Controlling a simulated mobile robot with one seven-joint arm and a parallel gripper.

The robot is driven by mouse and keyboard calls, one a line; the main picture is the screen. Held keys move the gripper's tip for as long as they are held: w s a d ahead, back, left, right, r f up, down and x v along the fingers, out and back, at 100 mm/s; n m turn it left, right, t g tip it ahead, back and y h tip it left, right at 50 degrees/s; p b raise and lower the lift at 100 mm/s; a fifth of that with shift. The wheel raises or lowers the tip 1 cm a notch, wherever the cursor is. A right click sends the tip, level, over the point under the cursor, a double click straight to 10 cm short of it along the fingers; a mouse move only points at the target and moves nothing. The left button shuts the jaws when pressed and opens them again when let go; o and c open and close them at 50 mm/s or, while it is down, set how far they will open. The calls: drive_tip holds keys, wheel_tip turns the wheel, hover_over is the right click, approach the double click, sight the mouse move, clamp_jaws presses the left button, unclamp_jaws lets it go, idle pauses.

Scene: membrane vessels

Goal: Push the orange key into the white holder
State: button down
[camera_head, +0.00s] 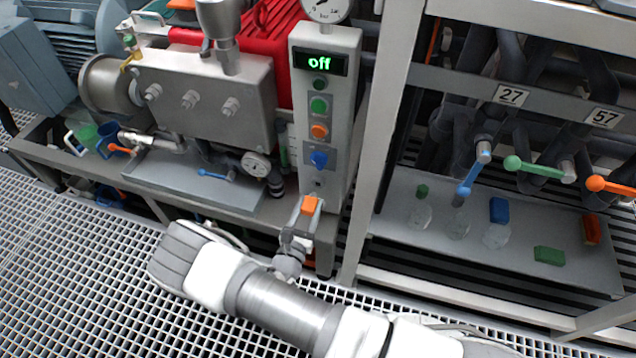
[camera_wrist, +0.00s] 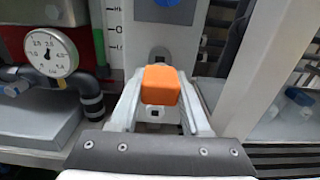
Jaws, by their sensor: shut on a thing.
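The orange key (camera_head: 310,205) is a small block with an orange head. It is held between the fingers of my gripper (camera_head: 300,222), which is shut on it. In the wrist view the orange key (camera_wrist: 161,84) sits between the fingertips of my gripper (camera_wrist: 160,102). The white upright control box (camera_head: 334,130) has a small dark slot (camera_head: 317,184) low on its front, below a blue knob. The slot (camera_wrist: 160,54) shows just beyond the key in the wrist view. I cannot tell whether the key touches the box.
A gauge (camera_wrist: 51,52) and pipes stand to the left. A grey post (camera_head: 382,130) rises close on the right. Loose coloured blocks lie on a tray (camera_head: 400,185) further right.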

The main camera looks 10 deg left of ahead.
drive_tip(key=shift+s, duration=0.85)
